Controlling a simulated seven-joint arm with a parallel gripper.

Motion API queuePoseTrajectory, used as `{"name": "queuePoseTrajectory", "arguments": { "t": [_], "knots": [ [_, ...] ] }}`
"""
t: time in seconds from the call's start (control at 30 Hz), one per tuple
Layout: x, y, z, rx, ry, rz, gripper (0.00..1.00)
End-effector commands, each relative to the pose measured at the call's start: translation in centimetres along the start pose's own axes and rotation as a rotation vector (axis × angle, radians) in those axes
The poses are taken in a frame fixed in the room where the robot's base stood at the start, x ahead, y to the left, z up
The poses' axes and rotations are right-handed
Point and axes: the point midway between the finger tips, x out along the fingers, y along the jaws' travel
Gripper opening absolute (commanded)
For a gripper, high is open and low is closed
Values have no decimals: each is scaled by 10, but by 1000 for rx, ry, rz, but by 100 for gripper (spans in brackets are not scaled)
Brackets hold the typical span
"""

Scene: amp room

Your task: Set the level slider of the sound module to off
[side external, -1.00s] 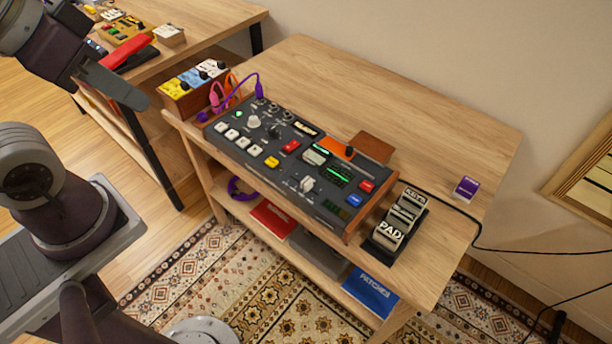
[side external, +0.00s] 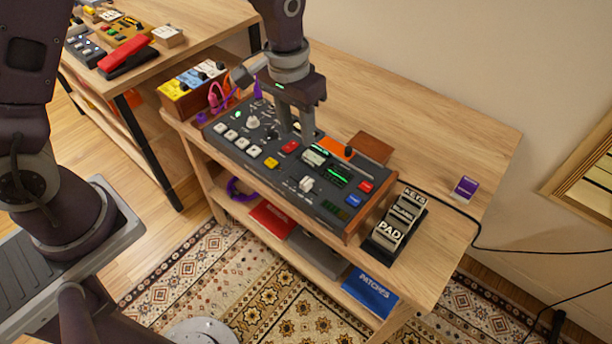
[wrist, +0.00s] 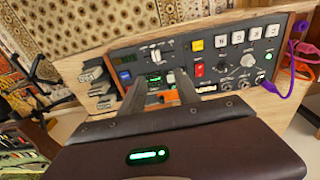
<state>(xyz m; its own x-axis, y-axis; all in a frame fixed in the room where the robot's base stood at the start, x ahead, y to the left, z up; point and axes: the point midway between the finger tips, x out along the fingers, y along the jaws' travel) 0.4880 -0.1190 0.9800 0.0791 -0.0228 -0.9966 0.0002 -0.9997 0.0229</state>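The sound module (side external: 290,165) is a dark grey console with wooden end cheeks on the wooden table. My gripper (side external: 297,133) is above the back middle of the module, fingers pointing down, apart from the slider. In the wrist view the two fingers (wrist: 161,78) are spread with nothing held between them. They hide part of the module's back panel.
A pedal labelled PAD (side external: 388,233) stands right of the module. A pedal box with purple and orange cables (side external: 190,90) is at its left. A brown box (side external: 372,147) sits behind it, and a small purple box (side external: 466,187) is farther right.

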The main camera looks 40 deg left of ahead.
Motion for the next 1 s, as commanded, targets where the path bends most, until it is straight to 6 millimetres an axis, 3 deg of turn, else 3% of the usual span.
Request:
{"name": "queuePoseTrajectory", "arguments": {
  "t": [0.03,0.1,0.5,0.67,0.9,0.93,1.0],
  "knots": [
    [29,5,-2,3,-33,-8,39],
    [57,10,-4,3,-58,-16,39],
    [132,11,1,1,-82,-24,39],
    [150,11,2,1,-80,-23,39],
    [152,11,2,1,-79,-23,39],
    [152,11,2,1,-79,-23,37],
    [152,11,2,1,-79,-23,23]
  ]
}}
